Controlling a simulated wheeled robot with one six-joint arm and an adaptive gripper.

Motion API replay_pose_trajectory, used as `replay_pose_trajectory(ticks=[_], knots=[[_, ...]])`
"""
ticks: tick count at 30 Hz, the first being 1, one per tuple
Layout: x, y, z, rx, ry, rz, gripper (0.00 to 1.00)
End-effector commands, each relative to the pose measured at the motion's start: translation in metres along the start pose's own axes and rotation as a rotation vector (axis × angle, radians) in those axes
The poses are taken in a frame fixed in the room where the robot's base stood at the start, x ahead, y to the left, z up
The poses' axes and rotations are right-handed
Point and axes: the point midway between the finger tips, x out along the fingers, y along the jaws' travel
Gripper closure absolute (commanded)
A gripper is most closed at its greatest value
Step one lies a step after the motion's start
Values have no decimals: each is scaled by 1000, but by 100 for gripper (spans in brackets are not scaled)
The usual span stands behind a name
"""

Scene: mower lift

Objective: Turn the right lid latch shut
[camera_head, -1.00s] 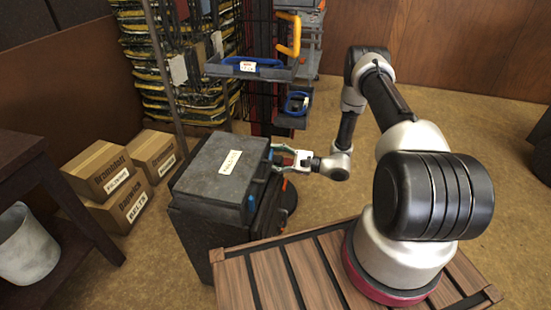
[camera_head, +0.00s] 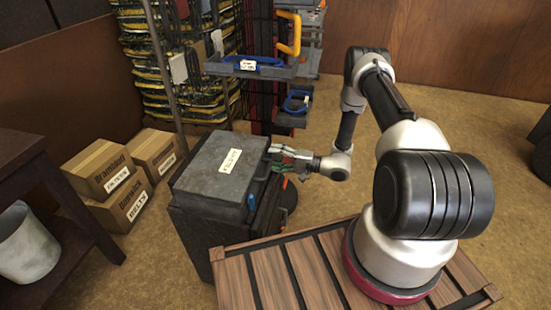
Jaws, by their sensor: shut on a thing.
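A dark grey case (camera_head: 215,180) with a closed lid and a white label (camera_head: 230,161) stands left of my arm. A blue latch (camera_head: 251,201) shows at the near end of the case's right side. My gripper (camera_head: 276,153) is at the far end of that side, shut on the right lid latch there. The fingers cover most of this latch, so its exact angle cannot be told.
My arm stands on a slatted wooden platform (camera_head: 233,274). Behind the case are a rack with a grey tray (camera_head: 218,68) and blue and orange handles. Cardboard boxes (camera_head: 120,206) sit to the left, near a dark table (camera_head: 22,150). Carpet at the back right is clear.

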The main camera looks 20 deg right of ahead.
Motion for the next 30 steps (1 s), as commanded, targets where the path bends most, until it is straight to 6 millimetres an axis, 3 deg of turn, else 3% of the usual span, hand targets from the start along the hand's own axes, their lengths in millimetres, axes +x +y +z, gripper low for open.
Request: replay_pose_trajectory(ticks=[10, 25, 26, 29, 30], knots=[[-1, 2, 1, -120, 0, 2, 63], [-1, 2, 1, -138, -1, 3, 63], [-1, 2, 1, -138, -1, 3, 38], [-1, 2, 1, -138, 0, 2, 19], [-1, 2, 1, -138, 0, 2, 18]])
